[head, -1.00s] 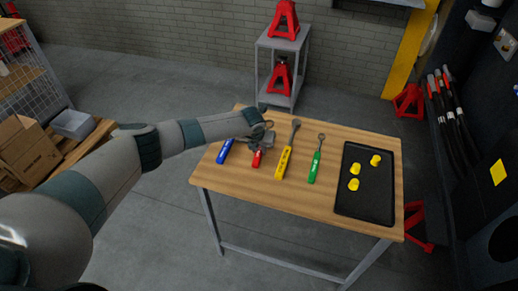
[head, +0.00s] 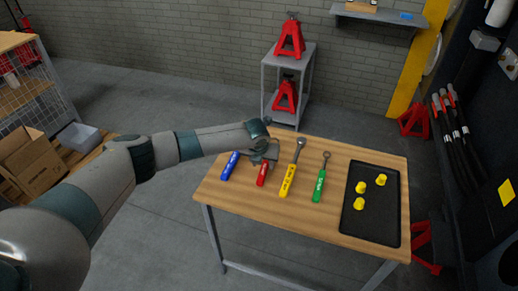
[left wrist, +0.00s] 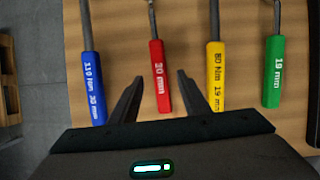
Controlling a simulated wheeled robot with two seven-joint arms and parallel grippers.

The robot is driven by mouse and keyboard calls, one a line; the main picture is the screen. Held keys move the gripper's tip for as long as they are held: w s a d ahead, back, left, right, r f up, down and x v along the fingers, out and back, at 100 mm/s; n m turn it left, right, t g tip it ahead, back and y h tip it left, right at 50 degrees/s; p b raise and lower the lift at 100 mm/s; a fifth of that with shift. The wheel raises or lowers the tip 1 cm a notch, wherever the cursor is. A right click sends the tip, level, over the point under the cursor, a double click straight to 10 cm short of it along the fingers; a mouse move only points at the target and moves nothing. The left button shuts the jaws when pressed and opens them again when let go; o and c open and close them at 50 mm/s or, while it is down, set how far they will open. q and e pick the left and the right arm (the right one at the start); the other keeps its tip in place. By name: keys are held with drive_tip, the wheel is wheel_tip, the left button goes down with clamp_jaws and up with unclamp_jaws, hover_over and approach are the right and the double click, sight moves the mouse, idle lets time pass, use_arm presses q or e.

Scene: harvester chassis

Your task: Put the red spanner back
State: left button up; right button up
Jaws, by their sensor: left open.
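The red spanner (head: 262,174) lies on the wooden table between the blue spanner (head: 230,166) and the yellow spanner (head: 290,172). In the head view my left gripper (head: 264,158) hangs over its upper part and hides its head. In the left wrist view the red handle (left wrist: 158,78) lies ahead of and between the two open fingers of my left gripper (left wrist: 158,90), with nothing held. The green spanner (head: 320,182) lies to the right of the yellow one. My right gripper is not in view.
A black tray (head: 371,226) with yellow pieces (head: 360,195) lies on the right of the wooden table (head: 260,212). A grey shelf stand with red jack stands (head: 290,40) is behind the table. Cardboard boxes (head: 32,165) are at the left.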

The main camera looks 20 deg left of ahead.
use_arm(q)
drive_tip(key=b+v, duration=0.2)
drive_tip(key=v, duration=1.2)
drive_tip(key=shift+b, duration=0.4)
